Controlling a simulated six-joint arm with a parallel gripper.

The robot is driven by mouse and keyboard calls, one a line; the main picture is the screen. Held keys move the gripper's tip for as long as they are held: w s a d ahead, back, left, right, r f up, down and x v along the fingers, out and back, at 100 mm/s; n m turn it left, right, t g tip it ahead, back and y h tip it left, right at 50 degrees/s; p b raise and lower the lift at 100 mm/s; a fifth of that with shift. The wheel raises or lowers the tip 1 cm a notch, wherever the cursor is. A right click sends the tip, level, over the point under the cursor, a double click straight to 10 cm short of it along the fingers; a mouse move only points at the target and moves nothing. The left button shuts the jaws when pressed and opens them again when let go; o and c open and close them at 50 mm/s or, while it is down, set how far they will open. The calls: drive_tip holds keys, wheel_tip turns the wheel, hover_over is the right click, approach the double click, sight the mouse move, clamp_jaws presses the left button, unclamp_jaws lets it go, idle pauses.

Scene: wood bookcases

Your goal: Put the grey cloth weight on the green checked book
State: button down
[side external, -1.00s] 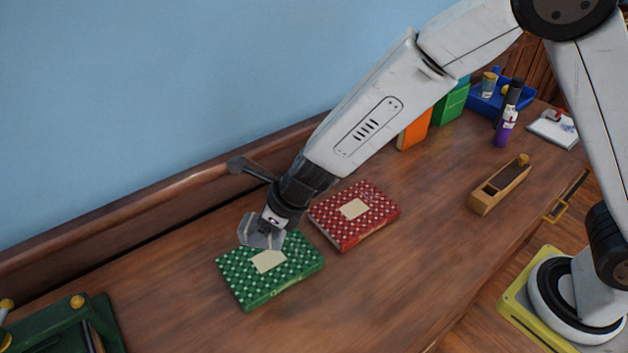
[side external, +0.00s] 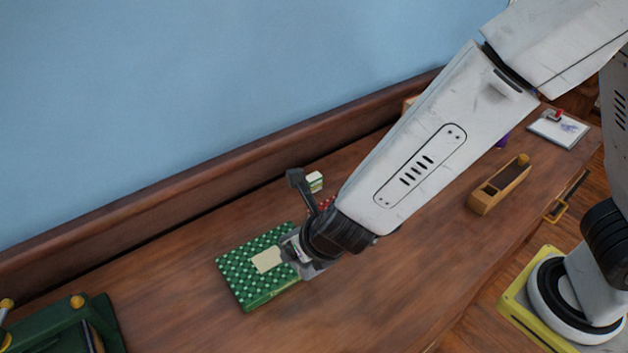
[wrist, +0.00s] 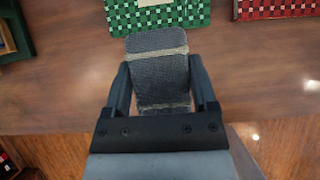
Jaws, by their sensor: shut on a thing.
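My gripper (wrist: 160,84) is shut on the grey cloth weight (wrist: 158,68), a dark woven pad with pale bands, held between both fingers in the wrist view. The green checked book (side external: 242,279) lies flat on the wooden top in the side view, with a pale label on its cover. My gripper (side external: 303,258) is at the book's right edge and hides part of it. In the wrist view the green book (wrist: 185,14) is beyond the weight, at the top edge. The weight is mostly hidden in the side view, and its height above the wood is unclear.
A red checked book (wrist: 278,8) lies to the right of the green one in the wrist view. A wooden tool-like block (side external: 500,185) and a white pad (side external: 560,129) lie to the right. A dark green object (side external: 80,325) is at lower left. The front wood is clear.

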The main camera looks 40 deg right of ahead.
drive_tip(key=w+a+f, duration=0.2)
drive_tip(key=w, duration=0.1)
drive_tip(key=w+a+f, duration=0.2)
drive_tip(key=w+f, duration=0.1)
drive_tip(key=w, duration=0.1)
drive_tip(key=w+a+f, duration=0.2)
drive_tip(key=w+f, duration=0.1)
drive_tip(key=w, duration=0.1)
drive_tip(key=shift+w+f, duration=0.15)
drive_tip(key=shift+f, duration=0.05)
drive_tip(key=shift+w+a+f, duration=0.25)
drive_tip(key=shift+w+f, duration=0.05)
drive_tip(key=shift+f, duration=0.1)
drive_tip(key=shift+w+a+f, duration=0.1)
drive_tip(key=shift+w+f, duration=0.15)
drive_tip(key=shift+f, duration=1.55)
drive_tip(key=shift+f, duration=0.15)
unclamp_jaws()
drive_tip(key=shift+s, duration=0.1)
